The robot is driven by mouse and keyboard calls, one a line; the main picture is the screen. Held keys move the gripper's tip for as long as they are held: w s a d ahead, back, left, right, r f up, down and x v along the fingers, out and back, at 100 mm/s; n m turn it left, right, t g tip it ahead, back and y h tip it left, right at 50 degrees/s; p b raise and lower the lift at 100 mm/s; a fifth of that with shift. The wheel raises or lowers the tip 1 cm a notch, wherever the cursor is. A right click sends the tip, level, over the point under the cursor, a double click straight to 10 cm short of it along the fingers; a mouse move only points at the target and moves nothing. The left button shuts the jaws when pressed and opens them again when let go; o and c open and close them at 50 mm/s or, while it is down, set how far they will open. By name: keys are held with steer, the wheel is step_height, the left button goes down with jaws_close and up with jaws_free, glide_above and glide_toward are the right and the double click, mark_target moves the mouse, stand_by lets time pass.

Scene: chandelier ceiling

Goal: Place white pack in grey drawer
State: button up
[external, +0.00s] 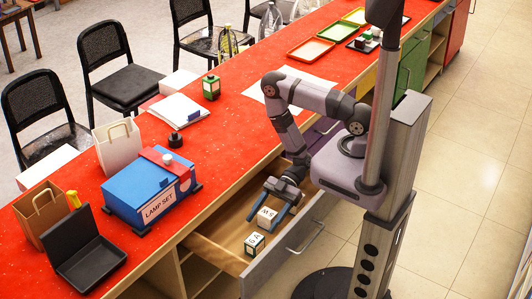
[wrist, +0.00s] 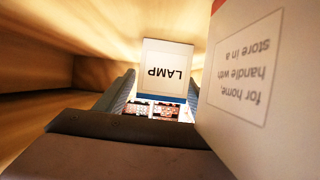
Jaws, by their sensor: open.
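The grey drawer (external: 292,250) is pulled out below the red counter, and its wooden inside shows. A white pack (external: 268,217) with dark lettering is inside the drawer, by the fingers of my gripper (external: 270,209). My gripper is open and points down into the drawer. In the wrist view, a white pack marked LAMP (wrist: 167,68), with a blue edge, shows between and beyond the fingertips (wrist: 160,92). I cannot tell whether the fingers touch it.
A small lettered box (external: 254,243) stands near the drawer's front corner. A large white printed surface (wrist: 240,75) fills the wrist view's right side. On the counter are a blue LAMP SET box (external: 140,190), a white bag (external: 117,147) and a black open case (external: 88,262).

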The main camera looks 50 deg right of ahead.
mark_target(270, 210)
steer(key=v, duration=0.3)
steer(key=shift+w+d, duration=0.1)
steer(key=shift+d, duration=0.05)
step_height(270, 210, up, 6)
steer(key=shift+f+p, duration=0.1)
steer(key=shift+p, duration=0.2)
steer(key=shift+r+p, duration=0.5)
steer(key=shift+r, duration=0.2)
